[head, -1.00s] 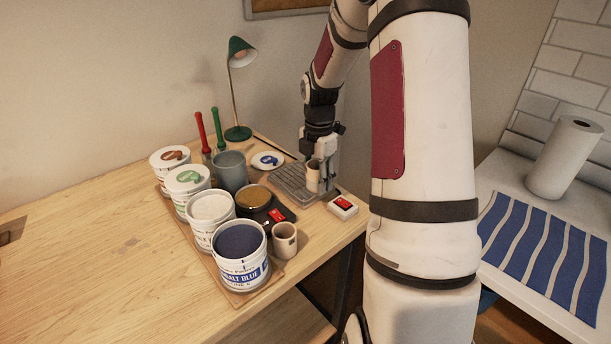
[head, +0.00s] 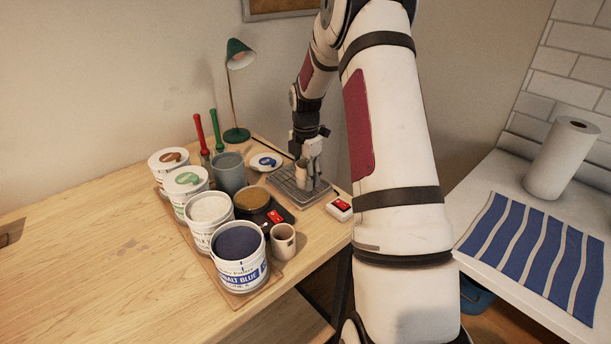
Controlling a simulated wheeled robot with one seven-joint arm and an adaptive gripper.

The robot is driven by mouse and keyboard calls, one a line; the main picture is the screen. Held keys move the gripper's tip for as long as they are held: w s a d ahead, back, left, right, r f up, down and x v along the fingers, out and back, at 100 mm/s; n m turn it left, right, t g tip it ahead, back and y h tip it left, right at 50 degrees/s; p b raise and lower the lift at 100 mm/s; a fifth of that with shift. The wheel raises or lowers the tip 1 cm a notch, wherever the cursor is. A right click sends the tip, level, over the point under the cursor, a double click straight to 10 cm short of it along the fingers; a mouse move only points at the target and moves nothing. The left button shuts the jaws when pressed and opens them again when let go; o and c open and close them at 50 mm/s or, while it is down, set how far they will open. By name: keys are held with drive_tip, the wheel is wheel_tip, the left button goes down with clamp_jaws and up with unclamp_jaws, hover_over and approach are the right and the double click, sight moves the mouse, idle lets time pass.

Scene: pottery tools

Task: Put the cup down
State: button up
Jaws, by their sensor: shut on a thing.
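A small cream cup (head: 301,174) is at my gripper (head: 311,168), over the grey ribbed tray (head: 284,190) at the back right of the wooden table. My gripper is shut on the cup, which looks upright. I cannot tell whether its base touches the tray. A second cream cup (head: 283,243) stands near the front, to the right of the cobalt blue tub.
Several glaze tubs, the blue one (head: 240,257) nearest, stand on a board left of the tray. A grey pot (head: 229,173), a green lamp (head: 236,92), a small plate (head: 265,162) and a red-and-white box (head: 339,208) surround the tray. The table's left is clear.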

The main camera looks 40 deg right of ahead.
drive_tip(key=shift+f, duration=0.15)
drive_tip(key=o, duration=1.3)
